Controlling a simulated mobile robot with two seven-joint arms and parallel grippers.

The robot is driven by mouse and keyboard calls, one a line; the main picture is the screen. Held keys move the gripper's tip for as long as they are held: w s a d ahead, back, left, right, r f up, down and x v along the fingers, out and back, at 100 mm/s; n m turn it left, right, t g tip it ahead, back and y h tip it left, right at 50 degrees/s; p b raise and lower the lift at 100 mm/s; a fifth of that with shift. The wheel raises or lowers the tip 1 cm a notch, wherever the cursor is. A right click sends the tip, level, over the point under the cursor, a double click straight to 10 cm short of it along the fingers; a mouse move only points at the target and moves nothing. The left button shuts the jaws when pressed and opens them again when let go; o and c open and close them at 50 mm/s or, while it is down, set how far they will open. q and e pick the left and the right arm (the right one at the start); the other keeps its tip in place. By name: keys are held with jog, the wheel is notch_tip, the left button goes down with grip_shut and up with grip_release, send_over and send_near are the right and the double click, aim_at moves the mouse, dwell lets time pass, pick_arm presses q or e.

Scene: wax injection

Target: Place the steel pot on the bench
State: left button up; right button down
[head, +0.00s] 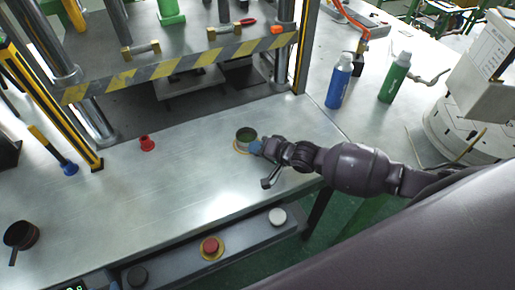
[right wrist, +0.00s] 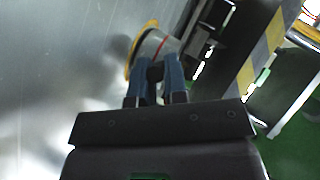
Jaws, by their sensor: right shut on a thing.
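The steel pot (head: 246,134) is at the front middle of the metal bench (head: 190,180), with something green inside. It appears upright over a yellow ring (head: 239,150). I cannot tell whether its base touches the bench. My right gripper (head: 257,147) comes in from the right and is shut on the pot's near side. In the right wrist view, the blue fingers (right wrist: 154,82) close on a dark part like a handle, with the pot (right wrist: 152,45) beyond them and the yellow rim (right wrist: 134,50) at its base. My left gripper is not in view.
A dark pan (head: 22,234) lies at the far left and a red part (head: 147,144) at middle left. A press frame with a striped bar (head: 180,66) stands behind. Blue (head: 339,82) and green (head: 394,79) bottles stand at right. Buttons, one red (head: 210,246), line the front.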

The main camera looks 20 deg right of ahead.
jog(key=shift+f, duration=0.1)
jog(key=c, duration=1.6)
grip_release()
jog(key=o, duration=0.5)
jog(key=shift+c, duration=0.2)
jog(key=shift+r, duration=0.2)
jog(key=v, duration=1.2)
